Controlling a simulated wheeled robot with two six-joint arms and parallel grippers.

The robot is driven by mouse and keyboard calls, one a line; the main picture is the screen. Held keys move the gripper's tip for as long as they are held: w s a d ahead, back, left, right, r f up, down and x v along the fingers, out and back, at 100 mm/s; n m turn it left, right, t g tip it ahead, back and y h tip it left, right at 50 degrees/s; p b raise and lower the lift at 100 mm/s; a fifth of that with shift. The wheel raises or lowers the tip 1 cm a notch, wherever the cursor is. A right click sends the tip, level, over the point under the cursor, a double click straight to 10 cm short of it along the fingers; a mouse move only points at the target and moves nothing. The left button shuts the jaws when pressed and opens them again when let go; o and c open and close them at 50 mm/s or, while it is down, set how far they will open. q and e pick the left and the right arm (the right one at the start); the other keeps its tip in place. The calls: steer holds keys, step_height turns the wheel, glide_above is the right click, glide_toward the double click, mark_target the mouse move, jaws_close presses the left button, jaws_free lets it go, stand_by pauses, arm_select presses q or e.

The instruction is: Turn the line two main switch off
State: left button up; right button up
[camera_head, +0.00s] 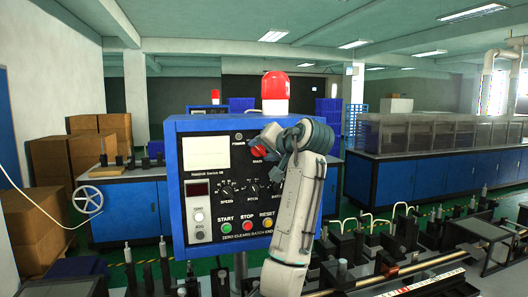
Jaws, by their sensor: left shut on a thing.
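A blue control box (174,185) with a black front panel stands upright before me. The red main switch knob (258,151) is at the panel's upper right, partly covered by my gripper. My left gripper (264,146) is at the knob, with its jaws shut on it. My wrist and forearm hide the right side of the panel. The knob's exact angle is hard to read. My right gripper is not in view.
Below the switch are small dials, a green START button (226,228), a red STOP button (247,226) and a yellow RESET button (267,223). A red beacon (275,88) tops the box. A handwheel (88,200) and machine parts stand around it.

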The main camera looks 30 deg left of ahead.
arm_select(q)
steer(key=shift+f, duration=0.15)
steer(key=o, duration=1)
steer(key=shift+s+d+b, duration=0.2)
steer(key=shift+d+b, duration=0.2)
steer(key=shift+d, duration=0.2)
steer(key=b+v, duration=0.1)
steer(key=v, duration=0.4)
steer(key=b+v, duration=0.2)
steer(key=v, duration=0.2)
steer(key=shift+s+d+r, duration=0.2)
steer(key=shift+d+r, duration=0.05)
steer(key=shift+r, duration=0.1)
